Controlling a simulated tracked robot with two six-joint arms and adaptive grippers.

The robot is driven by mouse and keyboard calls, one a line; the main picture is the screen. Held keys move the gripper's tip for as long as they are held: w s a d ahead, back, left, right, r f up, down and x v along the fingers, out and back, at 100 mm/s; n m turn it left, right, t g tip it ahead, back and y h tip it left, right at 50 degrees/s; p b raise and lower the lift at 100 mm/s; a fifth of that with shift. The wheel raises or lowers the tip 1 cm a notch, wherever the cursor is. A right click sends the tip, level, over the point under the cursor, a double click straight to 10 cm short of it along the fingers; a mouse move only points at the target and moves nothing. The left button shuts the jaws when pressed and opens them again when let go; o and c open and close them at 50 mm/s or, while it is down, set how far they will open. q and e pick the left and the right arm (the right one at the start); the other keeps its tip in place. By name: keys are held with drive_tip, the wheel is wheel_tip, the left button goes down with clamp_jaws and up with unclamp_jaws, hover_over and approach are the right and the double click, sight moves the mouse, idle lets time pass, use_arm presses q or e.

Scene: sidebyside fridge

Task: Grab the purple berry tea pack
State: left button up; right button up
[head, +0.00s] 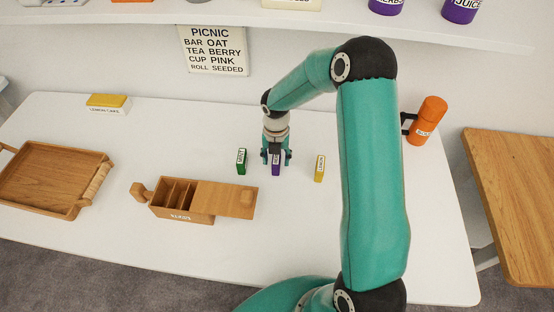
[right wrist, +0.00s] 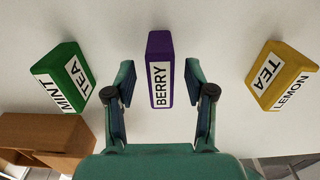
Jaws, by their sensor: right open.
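The purple berry tea pack (head: 276,169) stands on the white table between a green mint pack (head: 242,161) and a yellow lemon pack (head: 319,168). In the right wrist view the purple pack (right wrist: 160,70) shows its BERRY label between the fingers. The mint pack (right wrist: 62,78) is at the left and the lemon pack (right wrist: 282,76) at the right. My right gripper (head: 276,160) is open above the purple pack, one finger on each side, with gaps to both fingers in the wrist view (right wrist: 160,85). My left gripper is not in view.
A wooden box (head: 178,213) with compartments and a partly slid lid (head: 224,198) stands in front left. A wooden tray (head: 40,182) is at far left, a lemon cake box (head: 107,104) behind, an orange bottle (head: 427,120) at right. The table's front is clear.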

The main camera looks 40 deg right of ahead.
wheel_tip(320, 180, down, 2)
drive_tip(key=shift+f, duration=0.1)
clamp_jaws()
idle(0.5)
